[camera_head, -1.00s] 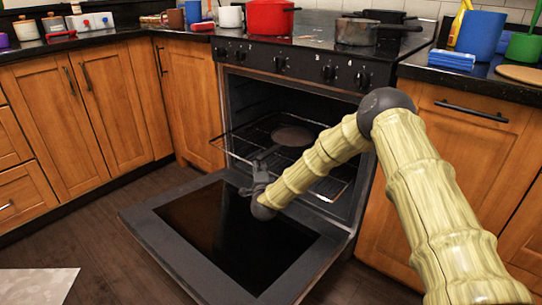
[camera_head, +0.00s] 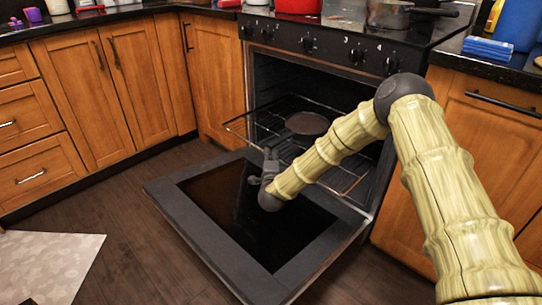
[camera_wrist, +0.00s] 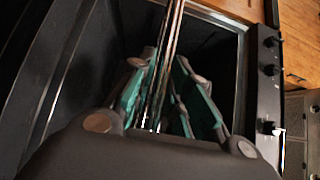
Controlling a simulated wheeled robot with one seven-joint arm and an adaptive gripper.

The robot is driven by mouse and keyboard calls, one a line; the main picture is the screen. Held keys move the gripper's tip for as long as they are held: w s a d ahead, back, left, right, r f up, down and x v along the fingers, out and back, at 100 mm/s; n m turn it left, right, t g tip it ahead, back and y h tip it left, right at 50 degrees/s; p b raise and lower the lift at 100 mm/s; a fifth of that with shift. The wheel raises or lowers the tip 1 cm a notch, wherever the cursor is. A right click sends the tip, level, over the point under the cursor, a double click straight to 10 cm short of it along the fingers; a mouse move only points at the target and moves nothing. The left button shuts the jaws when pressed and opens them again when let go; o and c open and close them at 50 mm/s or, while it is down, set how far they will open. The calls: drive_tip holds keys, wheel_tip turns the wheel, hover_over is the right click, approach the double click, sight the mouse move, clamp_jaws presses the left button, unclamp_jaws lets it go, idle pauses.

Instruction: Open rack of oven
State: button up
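The oven (camera_head: 330,47) stands with its door (camera_head: 185,205) folded down flat in front. The wire rack (camera_head: 238,122) sticks partly out of the cavity over the door, with a round dark pan (camera_head: 307,123) on it. My gripper (camera_head: 270,156) is at the rack's front edge. In the wrist view, the teal-padded fingers of my gripper (camera_wrist: 166,75) lie on both sides of the rack's wires (camera_wrist: 172,38), close in on them. The exact contact is dark and hard to see. The rack's rear part is hidden in the dark cavity.
Wooden cabinets (camera_head: 116,85) stand left of the oven, and another cabinet (camera_head: 490,140) stands at right behind my arm. A pot (camera_head: 390,13) is on the stove top. The floor (camera_head: 125,225) left of the door is free apart from a pale mat (camera_head: 45,265).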

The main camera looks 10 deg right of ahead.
drive_tip(key=shift+s+a, duration=0.1)
drive_tip(key=s+a, duration=0.1)
drive_tip(key=s, duration=1)
drive_tip(key=shift+s+a, duration=0.15)
drive_tip(key=shift+s, duration=0.2)
